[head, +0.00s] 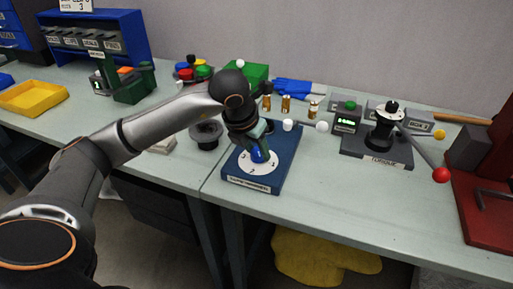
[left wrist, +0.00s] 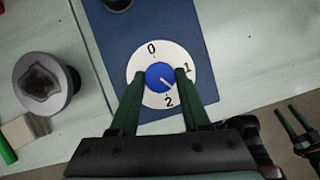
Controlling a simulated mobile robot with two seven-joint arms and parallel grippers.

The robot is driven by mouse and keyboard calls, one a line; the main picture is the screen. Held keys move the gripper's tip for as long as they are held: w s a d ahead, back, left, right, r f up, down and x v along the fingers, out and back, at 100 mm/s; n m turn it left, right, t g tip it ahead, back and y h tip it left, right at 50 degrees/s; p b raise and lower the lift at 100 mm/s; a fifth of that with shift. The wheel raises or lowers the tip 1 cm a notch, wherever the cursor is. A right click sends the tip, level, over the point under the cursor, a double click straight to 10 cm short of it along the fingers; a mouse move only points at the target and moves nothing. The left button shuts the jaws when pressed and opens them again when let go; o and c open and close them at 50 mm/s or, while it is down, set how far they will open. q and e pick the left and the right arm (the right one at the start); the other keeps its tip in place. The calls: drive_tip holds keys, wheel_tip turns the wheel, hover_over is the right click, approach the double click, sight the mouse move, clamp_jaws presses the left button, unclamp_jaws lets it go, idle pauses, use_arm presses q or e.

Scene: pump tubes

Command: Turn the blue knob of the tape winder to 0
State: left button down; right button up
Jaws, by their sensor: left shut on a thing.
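The tape winder is a blue base (head: 280,172) on the bench. Its white dial (left wrist: 148,99) carries the marks 0, 1 and 2. The blue knob (left wrist: 158,72) sits at the dial's middle and also shows in the head view (head: 259,156). Its white pointer line points to the lower right in the left wrist view, between 1 and 2. My left gripper (left wrist: 158,80) reaches down from above and is shut on the knob, one green finger at each side. My right gripper (left wrist: 296,126) shows at the right edge of the left wrist view, its fingers apart and empty.
A grey round part (left wrist: 46,84) stands left of the winder. The bench front right of the winder is clear.

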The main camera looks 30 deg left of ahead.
use_arm(q)
drive_tip(key=n+y, duration=0.1)
drive_tip(key=n, duration=0.2)
drive_tip(key=shift+d, duration=0.1)
drive_tip(key=n+y, duration=0.1)
drive_tip(key=n, duration=0.1)
drive_tip(key=shift+d+n+g, duration=0.1)
drive_tip(key=shift+n+g, duration=0.2)
drive_tip(key=shift+g, duration=0.1)
drive_tip(key=shift+n, duration=0.4)
drive_tip(key=n+y+p, duration=0.1)
drive_tip(key=n, duration=0.2)
drive_tip(key=shift+w+n+g+y, duration=0.1)
drive_tip(key=shift+n+g+y, duration=0.2)
drive_tip(key=shift+g, duration=0.1)
drive_tip(key=c, duration=0.6)
unclamp_jaws()
